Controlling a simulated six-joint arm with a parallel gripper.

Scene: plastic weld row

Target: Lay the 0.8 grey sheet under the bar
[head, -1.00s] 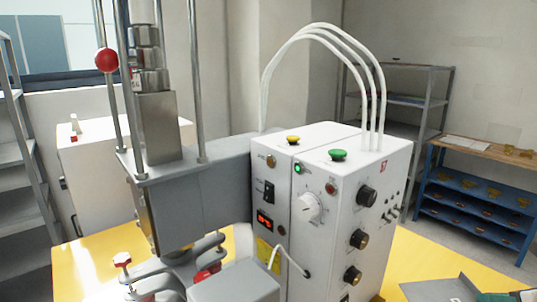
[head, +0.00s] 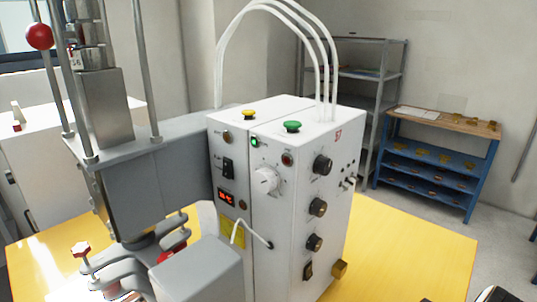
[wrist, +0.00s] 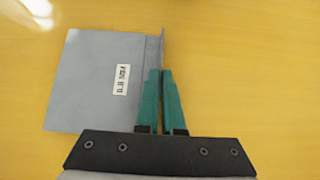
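A grey sheet (wrist: 95,85) with an upturned lip along its right edge and a white label shows in the wrist view. The label's print is too small to read surely. My gripper (wrist: 160,73), with green fingers, is shut on the lip. The sheet is over a plain yellow surface; whether it touches that surface I cannot tell. The welding press (head: 150,190) stands at left in the head view, above grey clamp parts with red and white knobs. I cannot make out the bar clearly. The sheet is not visible in the head view.
A white control box (head: 285,200) with knobs and cables stands beside the press. A dark object is cut off at the bottom right corner. A blue bench (head: 440,160) and grey shelves (head: 355,90) stand behind.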

